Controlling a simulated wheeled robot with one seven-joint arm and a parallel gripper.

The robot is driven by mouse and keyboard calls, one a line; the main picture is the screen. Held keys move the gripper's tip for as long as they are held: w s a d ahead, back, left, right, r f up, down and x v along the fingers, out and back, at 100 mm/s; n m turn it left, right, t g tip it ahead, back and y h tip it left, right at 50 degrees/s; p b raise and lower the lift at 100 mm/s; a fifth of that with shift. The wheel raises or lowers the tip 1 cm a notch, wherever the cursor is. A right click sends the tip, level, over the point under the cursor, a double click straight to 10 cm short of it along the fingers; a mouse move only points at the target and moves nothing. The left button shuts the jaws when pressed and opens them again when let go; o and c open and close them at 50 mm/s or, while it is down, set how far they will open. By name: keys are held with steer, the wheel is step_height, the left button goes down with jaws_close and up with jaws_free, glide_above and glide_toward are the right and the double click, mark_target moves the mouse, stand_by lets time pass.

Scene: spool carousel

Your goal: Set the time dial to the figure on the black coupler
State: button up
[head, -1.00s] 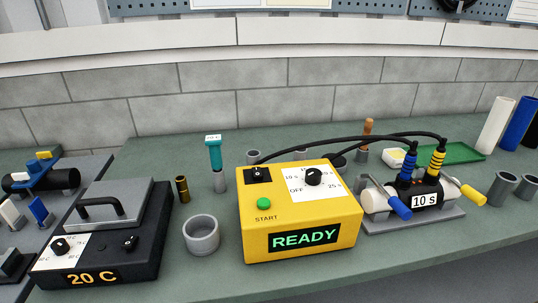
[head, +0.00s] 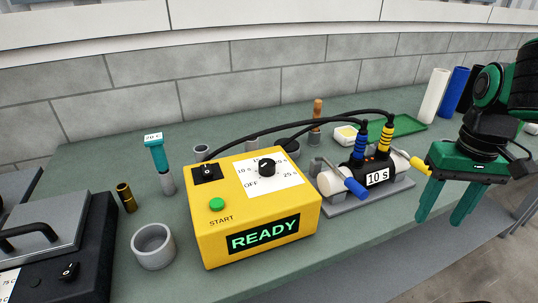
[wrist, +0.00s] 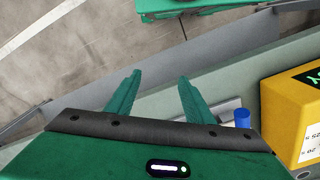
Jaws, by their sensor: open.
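The yellow control box (head: 258,222) stands on the bench in the head view, its screen reading READY. The time dial (head: 267,168) is a black knob on its white scale plate, marked OFF, 10 s, 25 s and other figures partly hidden. I cannot tell for sure where its pointer aims. The black coupler (head: 354,168) sits on a white pipe to the right, with a label (head: 377,178) reading 10 s. My gripper (head: 443,215) is open and empty, right of the coupler and apart from it. Its fingers also show in the wrist view (wrist: 158,92).
Black cables (head: 300,122) arch from the box to the blue and yellow plugs on the coupler. Clamp handles, blue (head: 355,188) and yellow (head: 417,164), stick out beside it. A grey cup (head: 153,247) and a teal-handled tool (head: 156,155) stand left of the box.

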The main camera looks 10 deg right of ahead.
steer(key=w+a+r+n, duration=0.3)
steer(key=w+a, duration=0.1)
steer(key=w+a+r+n, duration=0.3)
steer(key=w+a, duration=0.1)
steer(key=a, duration=0.1)
steer(key=w+a+r+n, duration=0.2)
steer(key=w+a+n, duration=0.1)
steer(key=w+a, duration=0.1)
steer(key=shift+w+a+r, duration=0.25)
steer(key=shift+a+r, duration=0.15)
steer(key=w+a+r+n, duration=0.1)
steer(key=a+r+n, duration=0.15)
steer(key=a, duration=0.25)
steer(key=w+a+r+n, duration=0.1)
steer(key=w+a+n, duration=0.15)
steer(key=a, duration=0.25)
step_height(320, 180, up, 3)
steer(key=n, duration=0.5)
glide_above(267, 161)
step_height(267, 161, down, 10)
steer(key=shift+s+f, duration=0.1)
steer(key=shift+f, duration=0.05)
steer(key=c, duration=1)
steer(key=shift+c, duration=0.2)
